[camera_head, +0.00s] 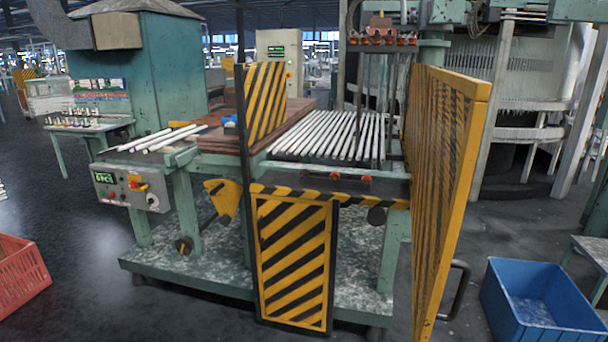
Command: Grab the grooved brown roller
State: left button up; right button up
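I cannot make out a grooved brown roller with certainty. A small brown piece (381,22) sits at the top of the machine, above a row of red-orange fittings (383,40); it is too small to tell its shape. A dark round part (376,215) sits under the front of the machine table, and a small brownish round part (183,246) sits low at the left legs. White glass tubes (330,134) lie side by side on the machine bed. Neither of my grippers is in view.
A yellow-black striped panel (293,262) stands in front of the machine, and a tall yellow mesh guard (441,190) at its right. A control box (130,187) juts out at the left. A blue crate (540,305) and a red crate (18,275) flank open dark floor.

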aim_at(304, 172)
jog(key=i+j+z, duration=0.3)
jog(key=i+j, duration=0.25)
jog(key=i+j+z, duration=0.3)
jog(key=i+j, duration=0.35)
